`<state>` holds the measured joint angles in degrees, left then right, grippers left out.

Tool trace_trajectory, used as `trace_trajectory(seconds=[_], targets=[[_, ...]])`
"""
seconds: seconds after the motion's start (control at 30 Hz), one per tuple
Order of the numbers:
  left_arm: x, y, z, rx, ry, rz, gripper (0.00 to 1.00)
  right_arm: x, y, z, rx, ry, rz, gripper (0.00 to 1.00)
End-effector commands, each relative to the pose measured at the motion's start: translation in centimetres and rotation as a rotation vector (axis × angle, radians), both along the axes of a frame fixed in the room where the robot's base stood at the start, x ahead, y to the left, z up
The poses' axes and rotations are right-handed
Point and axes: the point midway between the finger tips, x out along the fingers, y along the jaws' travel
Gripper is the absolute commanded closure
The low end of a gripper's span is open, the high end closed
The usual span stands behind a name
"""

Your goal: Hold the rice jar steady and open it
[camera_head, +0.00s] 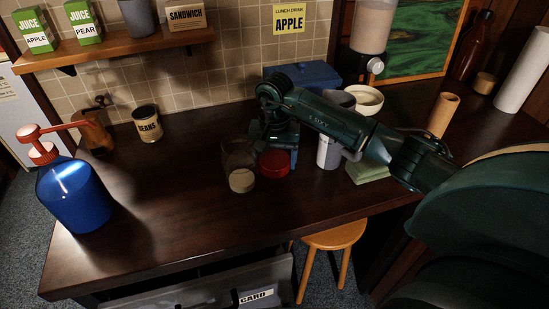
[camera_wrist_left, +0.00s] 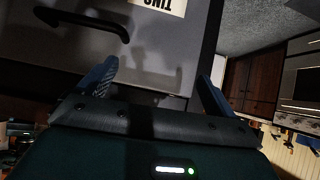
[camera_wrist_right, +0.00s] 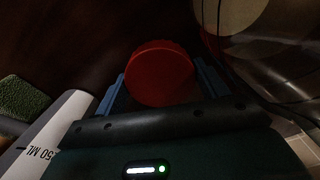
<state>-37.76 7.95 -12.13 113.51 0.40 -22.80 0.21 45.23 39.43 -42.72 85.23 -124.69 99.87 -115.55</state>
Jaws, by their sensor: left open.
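The rice jar (camera_head: 238,160) is clear glass with pale contents low down. It stands on the dark counter, and no lid shows on its top. The red lid (camera_head: 274,163) is beside the jar, to its right. My right gripper (camera_head: 280,146) is over the lid. In the right wrist view the lid (camera_wrist_right: 160,73) sits between the two blue fingers, which appear to touch its sides. I cannot tell whether it rests on the counter. My left gripper (camera_wrist_left: 160,84) is open and empty, facing a grey drawer front, and is out of the head view.
A white measuring cup (camera_head: 327,152) and a green pad (camera_head: 367,172) stand right of the lid. A beans can (camera_head: 147,123) and a blue pump bottle (camera_head: 75,195) are at left. A stool (camera_head: 334,236) is at the front edge.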

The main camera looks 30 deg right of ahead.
Motion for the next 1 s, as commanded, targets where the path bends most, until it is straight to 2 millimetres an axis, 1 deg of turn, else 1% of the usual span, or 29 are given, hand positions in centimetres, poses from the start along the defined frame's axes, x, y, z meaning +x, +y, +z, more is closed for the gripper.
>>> trace_trajectory(seconds=[0.03, 0.2, 0.43, 0.53, 0.57, 0.67, 0.8, 1.0], targets=[[0.0, 0.0, 0.1, 0.000, -0.002, 0.000, 0.08, 0.0, 0.0, 0.0, 0.000, 0.000, 0.000, 0.23], [0.1, -0.1, 0.2, -0.002, -0.004, -0.001, 0.08, 0.0, 0.0, 0.0, 0.001, 0.001, 0.000, 0.09], [0.1, -0.1, 0.3, -0.002, -0.005, -0.001, 0.08, 0.0, 0.0, 0.1, 0.001, 0.001, 0.000, 0.09], [0.1, -0.1, 0.9, -0.002, -0.004, -0.001, 0.08, 0.0, 0.1, 0.6, 0.002, 0.001, 0.000, 0.09], [0.1, 0.0, 0.6, -0.001, -0.003, -0.001, 0.08, 0.0, 0.0, 0.7, 0.002, -0.001, 0.000, 0.09], [0.1, -0.1, 0.0, -0.002, -0.004, 0.000, 0.08, 0.1, 0.0, 2.2, 0.000, -0.005, 0.000, 0.09], [0.1, -0.1, -0.6, -0.004, -0.007, -0.001, 0.08, 0.1, -0.1, 5.3, -0.001, -0.007, -0.001, 0.09], [0.5, -0.5, -0.2, -0.013, -0.032, -0.009, 0.08, 0.1, 0.0, 9.5, -0.001, -0.004, 0.000, 0.09]])
